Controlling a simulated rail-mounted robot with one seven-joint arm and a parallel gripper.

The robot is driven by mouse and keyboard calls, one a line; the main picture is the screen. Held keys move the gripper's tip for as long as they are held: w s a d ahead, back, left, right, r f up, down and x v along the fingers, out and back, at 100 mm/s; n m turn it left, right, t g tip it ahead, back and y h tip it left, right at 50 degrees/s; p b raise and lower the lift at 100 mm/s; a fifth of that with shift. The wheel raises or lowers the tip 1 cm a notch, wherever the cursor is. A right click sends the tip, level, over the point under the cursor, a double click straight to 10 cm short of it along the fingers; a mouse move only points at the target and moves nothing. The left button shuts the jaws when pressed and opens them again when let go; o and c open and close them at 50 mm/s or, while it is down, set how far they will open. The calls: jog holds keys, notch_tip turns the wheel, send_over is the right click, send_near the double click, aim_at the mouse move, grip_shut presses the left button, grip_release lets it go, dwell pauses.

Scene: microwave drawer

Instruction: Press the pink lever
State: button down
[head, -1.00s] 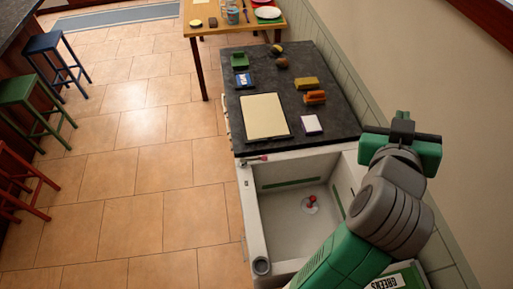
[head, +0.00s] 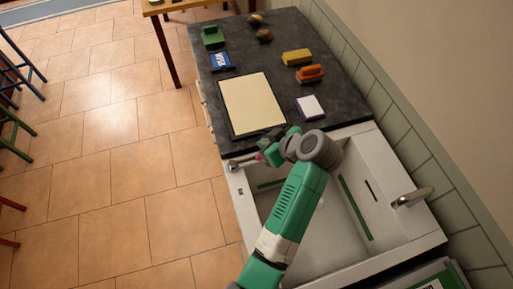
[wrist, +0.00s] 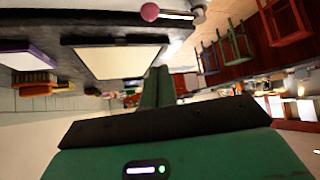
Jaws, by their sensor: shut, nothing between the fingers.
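The pink lever (head: 260,156) is a short metal bar with a pink ball at its end. It sits at the left of the sink's back rim, by the counter edge. In the wrist view its pink ball (wrist: 150,12) and metal bar show at the top edge. My gripper (head: 271,151) is right beside the pink ball in the head view and partly covers this spot; whether they touch is unclear. In the wrist view the green fingers (wrist: 157,85) are together with nothing between them, and the ball appears beyond their tips.
The white sink (head: 330,235) lies below my arm, with a metal faucet (head: 412,197) at its right. A cream board (head: 252,105), a white-and-purple block (head: 310,107), an orange thing (head: 310,74) and a yellow block (head: 296,57) lie on the dark counter.

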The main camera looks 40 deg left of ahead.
aim_at(258, 154)
jog(key=x, duration=0.5)
jog(key=b+x, duration=0.1)
jog(key=x, duration=0.3)
jog(key=shift+w+f, duration=0.1)
jog(key=shift+f, duration=0.4)
jog(key=shift+d+f, duration=0.25)
jog(key=shift+d, duration=0.5)
jog(key=shift+d+f, duration=0.3)
jog(key=shift+d, duration=0.45)
jog(key=shift+d, duration=0.1)
